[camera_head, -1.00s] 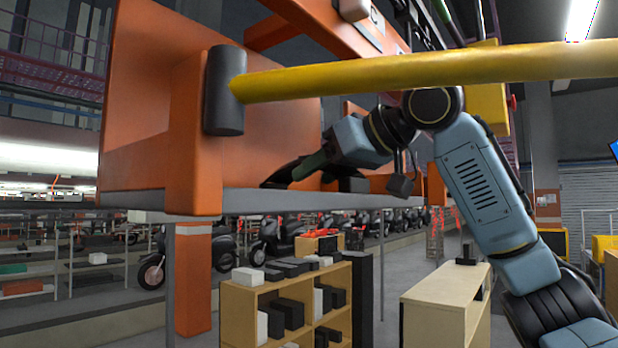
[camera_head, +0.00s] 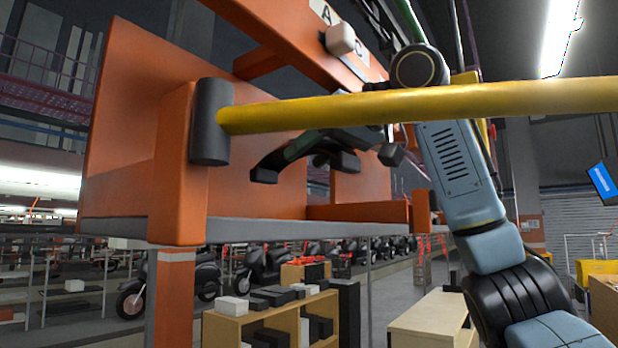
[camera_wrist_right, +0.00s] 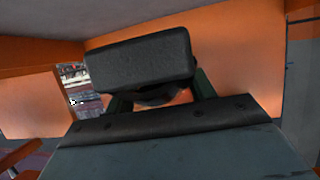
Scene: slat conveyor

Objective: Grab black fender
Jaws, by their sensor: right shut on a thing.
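My right gripper (camera_head: 306,166) reaches over the orange shelf from the right, its wrist partly hidden behind the yellow bar. Its dark fingers, with black end blocks, stand in front of the orange back wall, above the shelf floor. It is shut on a dark, curved piece, which I take for the black fender (camera_wrist_right: 160,96). In the right wrist view that piece shows only a little, behind a large black block between the greenish finger links. Its outline is hard to part from the dark fingers in the head view. My left gripper is not in view.
The orange shelf (camera_head: 120,150) has a grey floor edge (camera_head: 300,230) and a low orange lip. A thick yellow bar (camera_head: 430,103) with a black end crosses in front. Below stand wooden cabinets (camera_head: 235,328) with dark boxes; several scooters stand behind.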

